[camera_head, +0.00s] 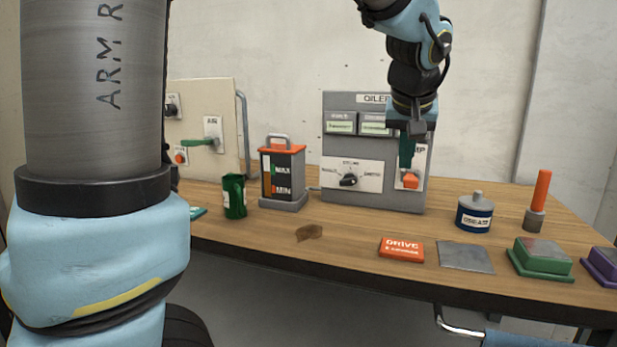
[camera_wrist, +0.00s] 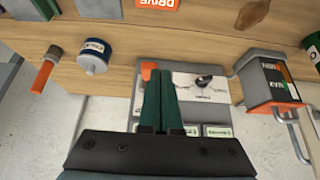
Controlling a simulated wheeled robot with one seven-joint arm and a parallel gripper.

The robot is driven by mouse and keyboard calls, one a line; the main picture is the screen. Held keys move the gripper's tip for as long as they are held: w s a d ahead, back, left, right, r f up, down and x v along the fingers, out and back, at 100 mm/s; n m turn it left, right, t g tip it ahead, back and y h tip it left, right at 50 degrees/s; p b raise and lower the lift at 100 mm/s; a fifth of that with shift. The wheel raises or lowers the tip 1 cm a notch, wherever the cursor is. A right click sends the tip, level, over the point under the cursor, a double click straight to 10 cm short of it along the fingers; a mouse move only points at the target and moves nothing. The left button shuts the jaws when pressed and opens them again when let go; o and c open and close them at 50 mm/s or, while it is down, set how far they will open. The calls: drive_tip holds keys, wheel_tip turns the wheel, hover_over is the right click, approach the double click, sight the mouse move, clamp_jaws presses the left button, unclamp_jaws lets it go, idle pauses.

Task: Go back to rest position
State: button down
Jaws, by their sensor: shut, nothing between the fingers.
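My gripper (camera_head: 407,150) hangs from my arm in front of the right side of the grey oiler panel (camera_head: 375,203), with its green fingers pointing down. The fingertips are beside an orange switch (camera_head: 411,180) at the panel's lower right; I cannot tell whether they touch it. In the wrist view the gripper (camera_wrist: 160,75) has its two fingers together with nothing between them, and the orange switch (camera_wrist: 149,71) shows at the left of the fingertips. A dark rotary knob (camera_head: 348,180) sits on the panel's white plate.
A level gauge box (camera_head: 283,175) and a green cup (camera_head: 234,196) stand left of the panel. A blue-banded can (camera_head: 475,213), an orange-handled tool (camera_head: 540,190), a green block (camera_head: 540,256) and an orange drive sign (camera_head: 402,249) are on the wooden table. A brown stain (camera_head: 309,232) marks its front.

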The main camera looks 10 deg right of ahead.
drive_tip(key=w+a+f+n+g+y+p, duration=0.15)
drive_tip(key=a+f+p, duration=0.4)
drive_tip(key=a, duration=0.95)
drive_tip(key=s+a+f+n+g+p, duration=0.1)
drive_tip(key=s+a+f, duration=0.2)
drive_tip(key=a, duration=0.5)
drive_tip(key=s+a+f+n+g, duration=0.1)
drive_tip(key=s+a+f, duration=0.2)
drive_tip(key=a, duration=0.5)
drive_tip(key=shift+s+a+f+g+y+p, duration=0.25)
drive_tip(key=shift+f+g+y+p, duration=0.15)
drive_tip(key=shift+f, duration=0.2)
